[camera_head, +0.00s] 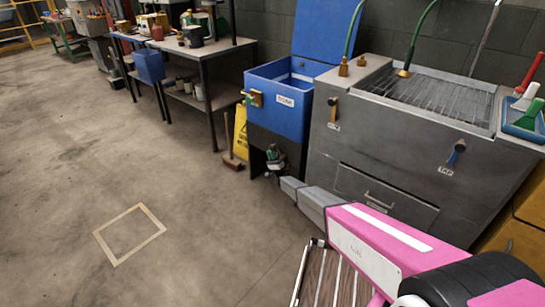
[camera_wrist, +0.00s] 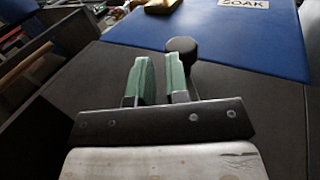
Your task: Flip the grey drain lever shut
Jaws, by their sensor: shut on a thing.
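My gripper (camera_head: 274,152) is low in front of the black stand under the blue SOAK tub (camera_head: 283,100). In the wrist view its green-padded fingers (camera_wrist: 162,78) stand close together with a narrow gap. A dark round knob (camera_wrist: 181,45) on a short stem shows just behind the right finger; I take it for the end of the drain lever. The rest of the lever is hidden by the fingers. Which way the lever points cannot be told. In the head view the lever cannot be made out behind my gripper.
A grey wash cabinet (camera_head: 400,135) stands right of the tub, with a brown-handled lever (camera_head: 332,108) and a blue-handled TAP lever (camera_head: 456,152). A yellow floor sign (camera_head: 240,132) and a broom (camera_head: 232,160) stand left of the tub.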

